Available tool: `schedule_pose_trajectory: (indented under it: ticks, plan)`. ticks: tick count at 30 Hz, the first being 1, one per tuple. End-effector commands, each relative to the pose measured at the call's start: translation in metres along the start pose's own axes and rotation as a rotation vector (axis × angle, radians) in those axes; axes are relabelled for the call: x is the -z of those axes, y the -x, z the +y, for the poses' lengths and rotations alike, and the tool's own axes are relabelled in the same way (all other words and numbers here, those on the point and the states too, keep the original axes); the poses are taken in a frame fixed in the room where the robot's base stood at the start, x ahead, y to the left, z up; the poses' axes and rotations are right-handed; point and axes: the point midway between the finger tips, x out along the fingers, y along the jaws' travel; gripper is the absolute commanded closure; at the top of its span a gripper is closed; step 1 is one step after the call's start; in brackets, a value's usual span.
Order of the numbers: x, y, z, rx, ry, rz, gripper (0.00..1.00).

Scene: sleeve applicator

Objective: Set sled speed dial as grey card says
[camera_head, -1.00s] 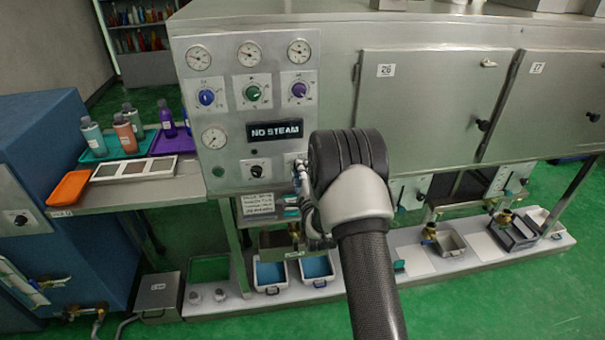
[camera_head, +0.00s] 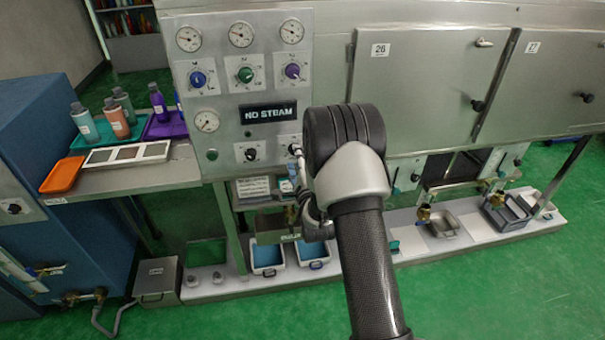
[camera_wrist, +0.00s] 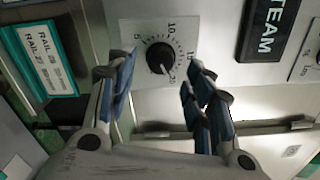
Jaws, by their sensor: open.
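In the wrist view a black round dial (camera_wrist: 160,57) with a white pointer mark sits on a white plate, with a printed scale reading 5, 10, 15 and 20. The pointer mark lies near the 20. My gripper (camera_wrist: 163,68) is open, with its blue-padded fingers on either side below the dial; contact is not visible. In the head view my gripper (camera_head: 298,170) is at the lower right of the steel panel (camera_head: 220,160), partly hidden by my arm, and covers part of that dial's plate. No grey card can be made out for certain.
A NO STEAM sign (camera_head: 268,113) is above the lower knobs, with another black knob (camera_head: 251,153) to the left. A teal-edged card (camera_wrist: 42,60) naming rails is at the wrist view's left. A bottle shelf (camera_head: 120,180) stands left; blue-filled bins (camera_head: 267,262) are below.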

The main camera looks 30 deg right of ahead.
Motion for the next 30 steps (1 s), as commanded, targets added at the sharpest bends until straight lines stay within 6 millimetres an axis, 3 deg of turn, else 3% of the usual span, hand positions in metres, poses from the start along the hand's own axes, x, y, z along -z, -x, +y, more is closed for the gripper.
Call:
schedule_pose_trajectory:
  ticks: [6,12,18,30]
  plan:
    - [0.001,0.049,0.001,-0.003,0.0,0.001,0.52]
    - [0.0,0.08,0.0,-0.001,0.0,0.001,0.52]
    - [0.0,0.091,-0.001,0.001,0.0,0.0,0.52]
    - [0.0,0.091,0.0,0.001,0.0,0.0,0.52]
